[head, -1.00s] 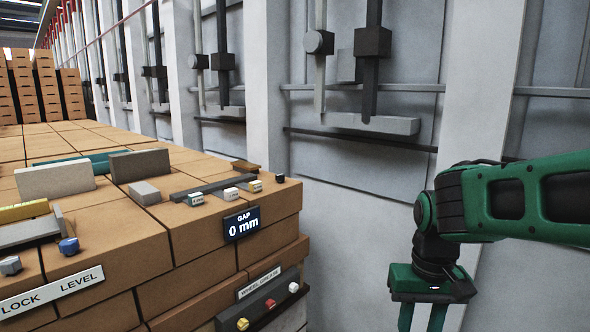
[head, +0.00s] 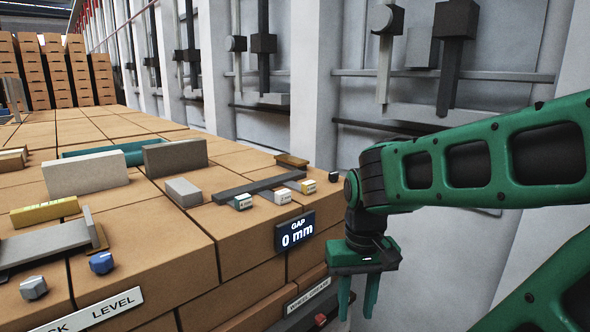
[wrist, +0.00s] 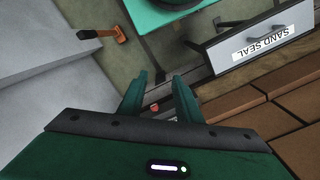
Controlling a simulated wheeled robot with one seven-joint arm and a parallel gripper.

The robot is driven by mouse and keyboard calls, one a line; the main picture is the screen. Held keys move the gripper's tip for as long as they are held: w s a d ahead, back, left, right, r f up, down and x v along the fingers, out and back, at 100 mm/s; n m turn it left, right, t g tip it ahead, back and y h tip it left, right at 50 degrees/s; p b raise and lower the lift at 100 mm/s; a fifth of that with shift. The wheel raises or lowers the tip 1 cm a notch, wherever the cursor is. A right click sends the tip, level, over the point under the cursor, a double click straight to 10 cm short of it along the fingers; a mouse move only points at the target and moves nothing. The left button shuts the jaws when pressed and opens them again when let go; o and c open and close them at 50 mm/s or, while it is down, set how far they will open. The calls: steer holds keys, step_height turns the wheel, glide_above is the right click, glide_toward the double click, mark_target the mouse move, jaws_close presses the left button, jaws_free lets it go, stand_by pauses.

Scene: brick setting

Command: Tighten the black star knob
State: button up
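A small black knob-like piece (head: 333,176) sits at the right end of the brick stack's top, beside the yellow-marked block. It is too small to tell whether it is star-shaped. My green gripper (head: 357,298) hangs pointing down, to the right of the stack's front corner, apart from the black piece and with its fingertips lower than it. The gripper is open, with an empty gap between its fingers in the wrist view (wrist: 158,95). The black piece is not seen in the wrist view.
A grey knob (head: 33,287) and a blue knob (head: 101,262) sit at the stack's front left. A "GAP 0 mm" display (head: 296,232) is on its front. The wrist view shows a "SAND SEAL" box (wrist: 262,40), a hammer (wrist: 110,33) and a teal object (wrist: 160,14).

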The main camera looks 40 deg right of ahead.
steer(key=shift+w+a, duration=0.2)
steer(key=shift+w, duration=0.25)
steer(key=o, duration=0.4)
steer(key=r, duration=0.1)
steer(key=d+r, duration=0.1)
steer(key=shift+w+r, duration=0.35)
step_height(320, 180, up, 21)
steer(key=n, duration=1)
glide_above(333, 173)
step_height(333, 173, down, 11)
steer(key=shift+w+d+r, duration=0.1)
steer(key=shift+r, duration=0.05)
steer(key=c, duration=1)
